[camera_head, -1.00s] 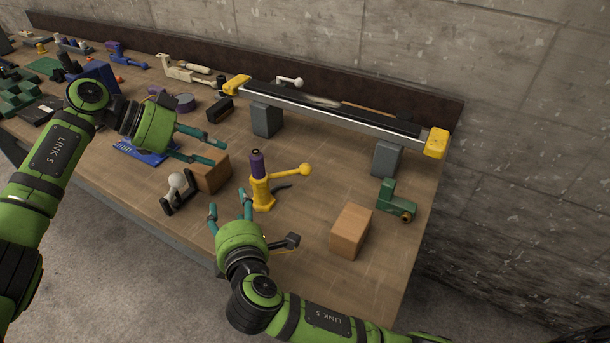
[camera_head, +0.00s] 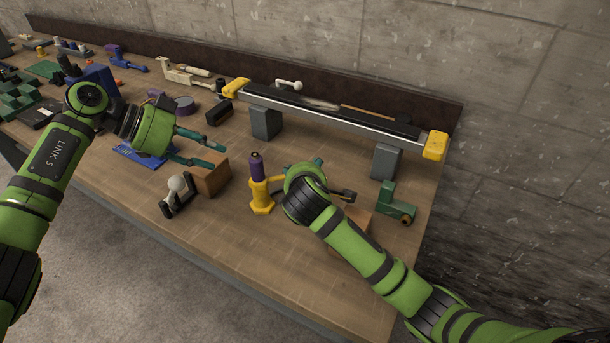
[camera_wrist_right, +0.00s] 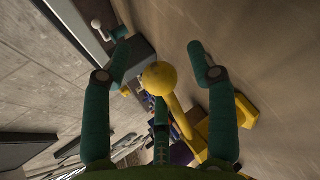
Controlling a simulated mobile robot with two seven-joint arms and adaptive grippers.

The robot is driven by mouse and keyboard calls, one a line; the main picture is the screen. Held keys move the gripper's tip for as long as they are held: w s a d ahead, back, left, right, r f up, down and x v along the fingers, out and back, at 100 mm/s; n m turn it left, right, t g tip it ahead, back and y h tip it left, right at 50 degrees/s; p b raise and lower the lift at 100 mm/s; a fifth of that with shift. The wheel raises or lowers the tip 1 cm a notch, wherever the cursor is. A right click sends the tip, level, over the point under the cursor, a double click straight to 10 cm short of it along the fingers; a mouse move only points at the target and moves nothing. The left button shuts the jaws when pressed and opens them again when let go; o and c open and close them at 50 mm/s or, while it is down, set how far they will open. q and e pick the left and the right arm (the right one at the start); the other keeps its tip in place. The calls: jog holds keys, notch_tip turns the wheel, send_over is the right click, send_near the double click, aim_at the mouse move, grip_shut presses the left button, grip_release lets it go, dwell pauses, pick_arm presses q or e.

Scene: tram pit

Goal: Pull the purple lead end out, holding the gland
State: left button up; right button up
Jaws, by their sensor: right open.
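The purple lead end (camera_head: 257,168) stands upright in the top of the yellow gland (camera_head: 261,197) on the bench. The gland has a side arm with a round ball end, mostly hidden behind my right gripper in the head view. The right wrist view shows this yellow ball (camera_wrist_right: 159,78) between the spread fingers of my right gripper (camera_wrist_right: 160,58). My right gripper (camera_head: 303,166) is open, just right of the gland; its fingers are partly hidden. My left gripper (camera_head: 216,156) is open and empty, left of the gland, with its fingertips by a wooden block.
One wooden block (camera_head: 209,180) is by my left gripper; another (camera_head: 357,218) is partly under my right arm. A white-knobbed black fixture (camera_head: 177,193) stands at the front. A rail (camera_head: 335,117) on grey blocks spans behind. A green fitting (camera_head: 398,204) lies right.

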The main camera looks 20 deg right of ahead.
jog(key=shift+w+f, duration=0.2)
jog(key=shift+w, duration=0.05)
jog(key=shift+d, duration=0.1)
jog(key=shift+c, duration=1.4)
grip_shut()
jog(key=c, duration=0.9)
grip_release()
